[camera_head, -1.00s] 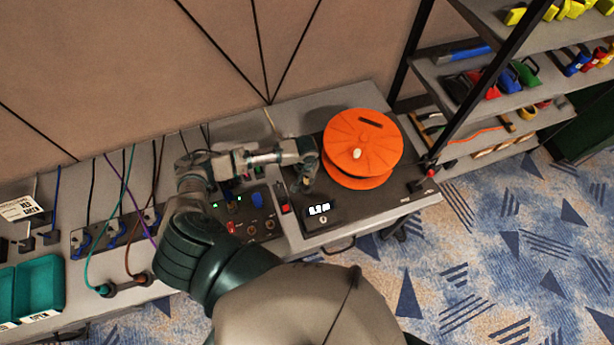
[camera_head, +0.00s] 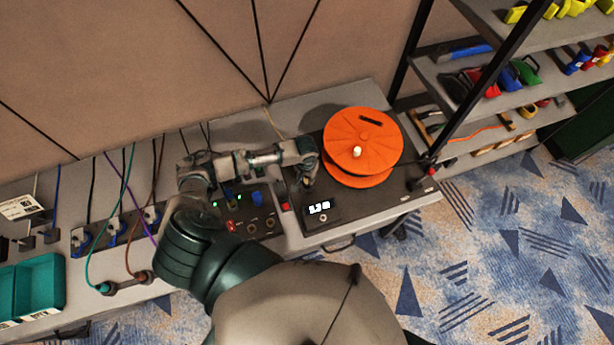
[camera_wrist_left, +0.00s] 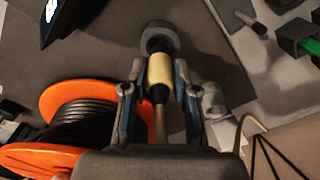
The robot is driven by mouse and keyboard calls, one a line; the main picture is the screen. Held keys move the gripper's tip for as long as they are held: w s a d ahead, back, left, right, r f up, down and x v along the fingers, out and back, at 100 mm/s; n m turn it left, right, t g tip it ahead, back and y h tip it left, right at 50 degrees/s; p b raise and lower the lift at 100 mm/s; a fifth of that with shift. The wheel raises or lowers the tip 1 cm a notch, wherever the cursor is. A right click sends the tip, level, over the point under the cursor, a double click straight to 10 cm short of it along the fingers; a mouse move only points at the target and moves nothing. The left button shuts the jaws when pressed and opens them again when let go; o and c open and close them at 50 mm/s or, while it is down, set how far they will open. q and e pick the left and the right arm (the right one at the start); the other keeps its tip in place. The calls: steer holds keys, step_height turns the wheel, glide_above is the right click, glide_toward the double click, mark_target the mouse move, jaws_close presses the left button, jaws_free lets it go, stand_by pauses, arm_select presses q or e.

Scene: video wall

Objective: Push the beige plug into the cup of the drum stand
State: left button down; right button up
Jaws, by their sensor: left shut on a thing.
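The beige plug (camera_wrist_left: 159,70) is between the fingers of my left gripper (camera_wrist_left: 158,85), which is shut on it. A beige cable trails from its back end toward the gripper's palm. The plug's front end meets the dark round cup (camera_wrist_left: 158,38) in the left wrist view; how deep it sits in the cup cannot be told. In the head view my left gripper (camera_head: 308,184) points down just left of the orange drum (camera_head: 362,143) and hides the plug. The drum also shows in the left wrist view (camera_wrist_left: 60,158), with black cable wound on it. My right gripper is not in view.
A dark base with a lit display (camera_head: 319,208) lies under the drum. Left of it are a switch panel (camera_head: 257,198), sockets with coloured cables and teal bins (camera_head: 40,284). A shelf rack (camera_head: 455,75) stands at the right. The base right of the gripper is partly clear.

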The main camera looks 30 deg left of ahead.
arm_select(q)
steer(key=shift+f, duration=0.45)
steer(key=shift+f, duration=0.25)
stand_by(0.6)
steer(key=shift+f, duration=0.4)
steer(key=shift+f, duration=0.15)
stand_by(0.3)
steer(key=shift+f, duration=0.25)
steer(key=c, duration=0.8)
jaws_free()
